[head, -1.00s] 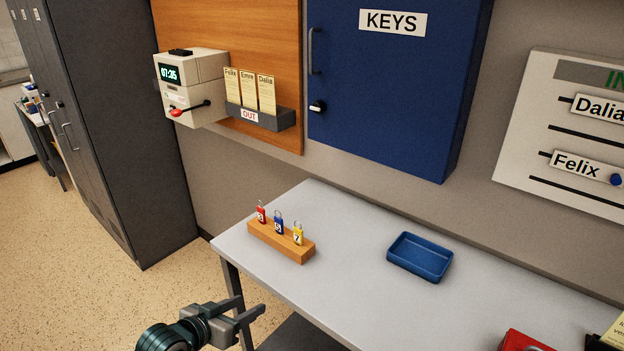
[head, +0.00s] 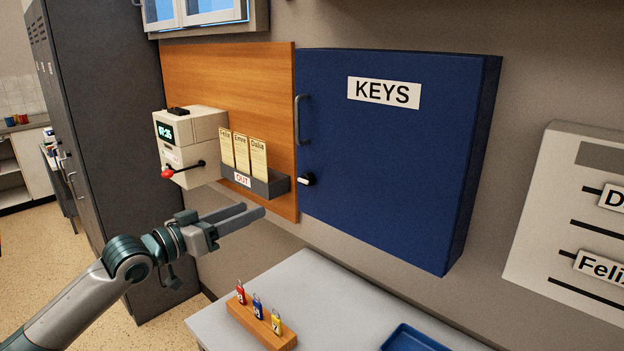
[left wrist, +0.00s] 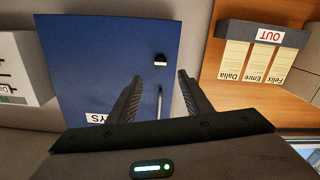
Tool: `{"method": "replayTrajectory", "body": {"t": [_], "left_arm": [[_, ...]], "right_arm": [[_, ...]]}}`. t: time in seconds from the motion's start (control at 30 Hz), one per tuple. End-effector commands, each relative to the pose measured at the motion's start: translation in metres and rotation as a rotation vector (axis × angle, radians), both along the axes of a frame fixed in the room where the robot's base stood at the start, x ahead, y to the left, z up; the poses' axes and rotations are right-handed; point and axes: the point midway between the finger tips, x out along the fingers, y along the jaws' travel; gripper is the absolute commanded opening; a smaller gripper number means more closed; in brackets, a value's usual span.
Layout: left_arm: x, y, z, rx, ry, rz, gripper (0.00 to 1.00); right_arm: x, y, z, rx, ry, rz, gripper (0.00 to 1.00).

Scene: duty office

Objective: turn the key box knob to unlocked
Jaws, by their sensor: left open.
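The blue key box (head: 395,165) hangs on the wall, its door shut and marked KEYS. Its small knob (head: 307,179), black with a white lever, sits near the left edge below the bar handle (head: 303,119). In the head view the lever lies roughly sideways. My left gripper (head: 255,217) is open and empty, left of and lower than the knob, apart from it. The left wrist view is upside down and shows the knob (left wrist: 159,60) ahead, between and beyond the two open fingers (left wrist: 158,82). My right gripper is out of view.
Left of the box are an OUT card rack (head: 262,183) and a time clock (head: 190,148) with a red-tipped lever.

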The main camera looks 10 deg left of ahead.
Motion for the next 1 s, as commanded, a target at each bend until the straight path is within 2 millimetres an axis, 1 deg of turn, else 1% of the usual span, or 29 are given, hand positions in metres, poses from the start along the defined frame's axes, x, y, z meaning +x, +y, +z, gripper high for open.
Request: {"method": "replayTrajectory", "body": {"t": [0.03,0.1,0.57,0.77,0.87,1.0], "left_arm": [[0.000,0.002,0.007,-0.004,-0.006,0.000,0.45],[0.001,0.003,0.011,-0.010,-0.010,-0.003,0.45],[0.004,0.001,0.012,-0.012,-0.010,-0.003,0.45],[0.017,-0.008,0.014,-0.013,-0.011,-0.002,0.45],[0.027,-0.016,0.014,-0.013,-0.011,-0.003,0.45],[0.047,-0.029,0.015,-0.015,-0.010,-0.003,0.45]], "right_arm": [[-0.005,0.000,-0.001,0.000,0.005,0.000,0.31],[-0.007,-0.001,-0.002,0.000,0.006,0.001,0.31],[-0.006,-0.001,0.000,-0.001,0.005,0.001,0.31],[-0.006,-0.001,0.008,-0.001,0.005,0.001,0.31],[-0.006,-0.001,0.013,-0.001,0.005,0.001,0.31],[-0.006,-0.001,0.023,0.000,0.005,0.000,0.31]]}}
